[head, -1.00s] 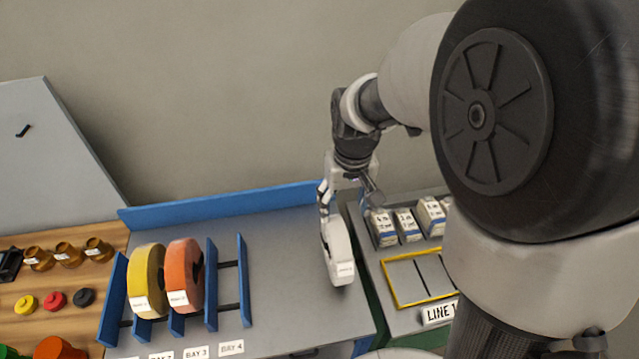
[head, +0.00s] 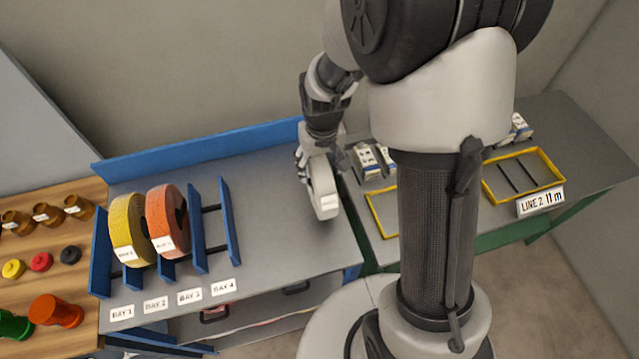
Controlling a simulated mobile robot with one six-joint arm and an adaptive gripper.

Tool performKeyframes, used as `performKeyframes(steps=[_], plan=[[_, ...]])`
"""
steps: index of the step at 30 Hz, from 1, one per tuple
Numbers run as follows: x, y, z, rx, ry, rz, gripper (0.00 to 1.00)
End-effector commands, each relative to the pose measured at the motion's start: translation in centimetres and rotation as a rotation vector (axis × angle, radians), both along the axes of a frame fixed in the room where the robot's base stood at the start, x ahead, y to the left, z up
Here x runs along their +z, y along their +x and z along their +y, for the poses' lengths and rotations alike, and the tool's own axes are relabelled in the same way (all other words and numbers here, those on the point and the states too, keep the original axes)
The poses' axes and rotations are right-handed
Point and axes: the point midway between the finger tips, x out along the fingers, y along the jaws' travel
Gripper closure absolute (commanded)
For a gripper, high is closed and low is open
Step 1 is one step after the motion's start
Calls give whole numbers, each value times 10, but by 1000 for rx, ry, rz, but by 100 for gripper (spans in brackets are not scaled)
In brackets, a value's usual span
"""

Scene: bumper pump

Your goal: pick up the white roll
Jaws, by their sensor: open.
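The white roll (head: 324,191) stands on edge on the right part of the grey bench (head: 270,235), with a small label on its near side. My gripper (head: 318,158) is at the roll's upper end, reaching down from above and behind. Its jaws are open. One finger shows at the left of the roll; the far finger is partly hidden, and I cannot tell whether either touches the roll.
A blue rack (head: 228,222) at the left holds a yellow roll (head: 127,230) and an orange roll (head: 167,222); slots to their right are empty. A blue rail (head: 200,151) runs along the back. Boxes (head: 367,160) and a yellow frame (head: 374,222) lie right, partly behind my arm.

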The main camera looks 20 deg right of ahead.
Motion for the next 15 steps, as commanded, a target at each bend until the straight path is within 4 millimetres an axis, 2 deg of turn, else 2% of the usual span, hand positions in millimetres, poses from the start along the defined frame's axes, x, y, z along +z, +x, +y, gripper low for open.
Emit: performKeyframes(steps=[4,15], plan=[[1,0,0,0,0,0,41],[1,0,0,0,0,0,65]])
